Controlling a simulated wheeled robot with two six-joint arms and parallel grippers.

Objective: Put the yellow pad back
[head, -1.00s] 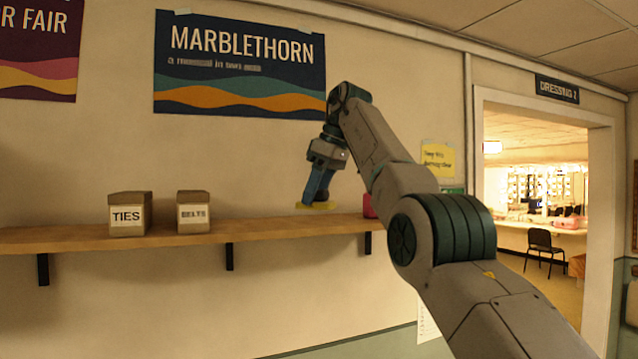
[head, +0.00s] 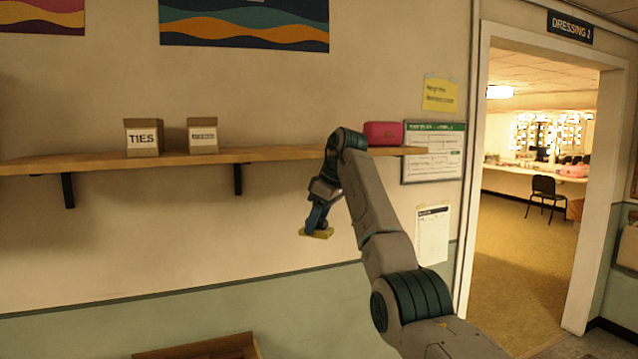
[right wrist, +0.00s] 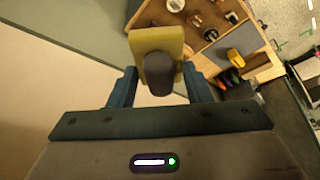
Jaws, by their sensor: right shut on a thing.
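The yellow pad (head: 317,233) is in my right gripper (head: 318,218), hanging in front of the wall below the shelf's level. In the right wrist view the pad (right wrist: 157,42) shows as a flat yellow block with a dark grey knob (right wrist: 160,78). The blue fingers of my right gripper (right wrist: 160,86) stand on both sides of the knob and are shut on it. The pad touches nothing else that I can see. My left gripper is not in view.
The wooden shelf (head: 80,163) holds a TIES box (head: 143,138), a second small box (head: 203,136) and a pink case (head: 383,133). A wooden box edge (head: 205,350) shows at the bottom. The right wrist view shows a compartmented wooden tray (right wrist: 213,55) with several items below.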

